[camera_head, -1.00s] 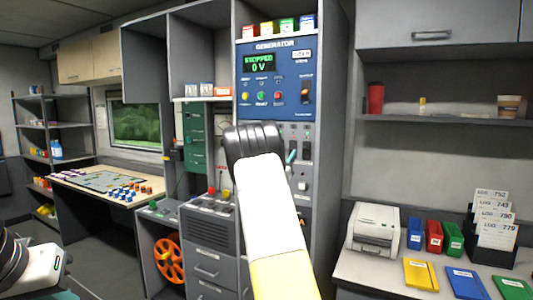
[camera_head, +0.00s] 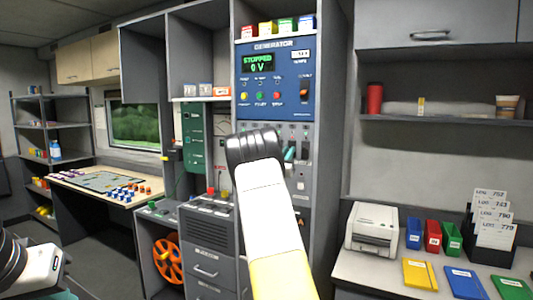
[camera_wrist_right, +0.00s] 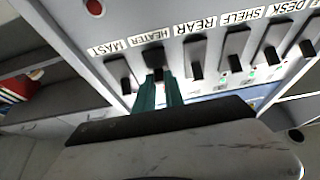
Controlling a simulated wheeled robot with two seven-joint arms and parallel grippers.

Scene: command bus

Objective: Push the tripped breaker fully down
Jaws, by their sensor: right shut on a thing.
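A row of black breaker levers runs along the panel in the right wrist view, upside down, with labels MAST, HEATER, REAR, SHELF and DESK. The teal fingers of my right gripper (camera_wrist_right: 160,90) are shut on the HEATER breaker lever (camera_wrist_right: 155,57). The MAST lever (camera_wrist_right: 119,70) and the REAR lever (camera_wrist_right: 195,50) stand on either side of it. In the head view my right gripper (camera_head: 290,153) is at the breaker rows below the blue generator panel (camera_head: 275,107), and my black wrist hides part of the cabinet. I cannot tell the HEATER lever's exact position. Only part of my left arm shows, at the lower left.
Neighbouring levers such as SHELF (camera_wrist_right: 237,42) stand close by. A grey drawer unit (camera_head: 208,250) stands below left. A counter with a white printer (camera_head: 373,228) and coloured bins is at the right. The generator display reads STOPPED, 0 V.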

